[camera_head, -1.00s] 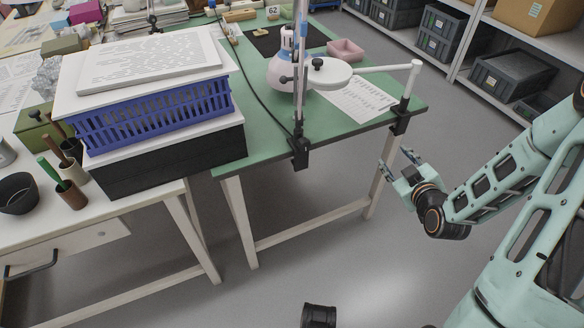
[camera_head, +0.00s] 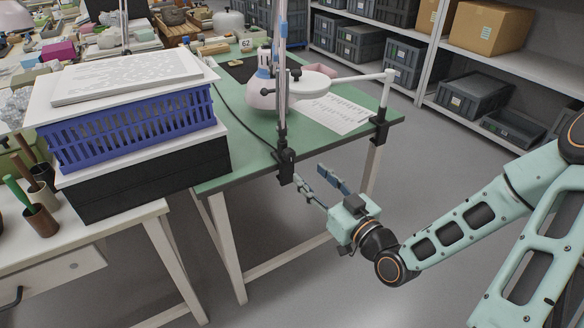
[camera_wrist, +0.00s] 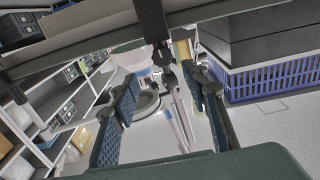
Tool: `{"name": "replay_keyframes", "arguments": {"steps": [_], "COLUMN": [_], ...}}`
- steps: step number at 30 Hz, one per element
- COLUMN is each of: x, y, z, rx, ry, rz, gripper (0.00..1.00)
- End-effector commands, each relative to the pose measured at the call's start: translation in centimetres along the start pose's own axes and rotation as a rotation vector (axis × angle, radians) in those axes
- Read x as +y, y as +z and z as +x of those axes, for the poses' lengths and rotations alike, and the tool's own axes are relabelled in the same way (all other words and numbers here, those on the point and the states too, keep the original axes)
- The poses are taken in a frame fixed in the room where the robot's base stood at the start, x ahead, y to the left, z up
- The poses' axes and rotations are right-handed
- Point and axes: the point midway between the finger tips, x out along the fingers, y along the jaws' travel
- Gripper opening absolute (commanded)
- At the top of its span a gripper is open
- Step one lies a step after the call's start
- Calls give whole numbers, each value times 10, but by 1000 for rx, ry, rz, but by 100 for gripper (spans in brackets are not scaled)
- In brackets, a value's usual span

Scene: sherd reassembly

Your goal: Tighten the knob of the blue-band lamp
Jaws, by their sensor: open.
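The blue-band lamp (camera_head: 264,72) hangs over the green table, its pinkish-white shade ringed by a blue band and partly behind a metal post (camera_head: 281,110). A small dark knob (camera_head: 295,73) shows beside the post, by a white round lamp head; I cannot tell which lamp it belongs to. A black clamp (camera_head: 286,166) holds the post to the table's front edge. My gripper (camera_head: 309,181) is open and empty, just right of and below this clamp, its fingers pointing toward it. In the wrist view a dark clamp (camera_wrist: 163,54) appears between the fingertips of my gripper (camera_wrist: 168,82).
A white lamp arm (camera_head: 350,79) stands on a second clamp (camera_head: 380,127) at the table's right corner. A blue crate (camera_head: 135,130) with a white board on top sits on black boxes at left. Shelves with grey bins stand behind. The floor in front is free.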

Motion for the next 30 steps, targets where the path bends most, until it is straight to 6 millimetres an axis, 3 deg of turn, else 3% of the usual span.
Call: {"name": "replay_keyframes", "arguments": {"steps": [8, 12, 19, 30], "x": [-4, -5, -4, -4], "y": [7, 3, 3, 2], "z": [11, 43, 79, 92], "rx": [-2, -1, -3, -4], "ry": [-2, -4, -3, -1], "rz": [-3, 1, 0, 1], "gripper": [42, 42, 42, 42]}}
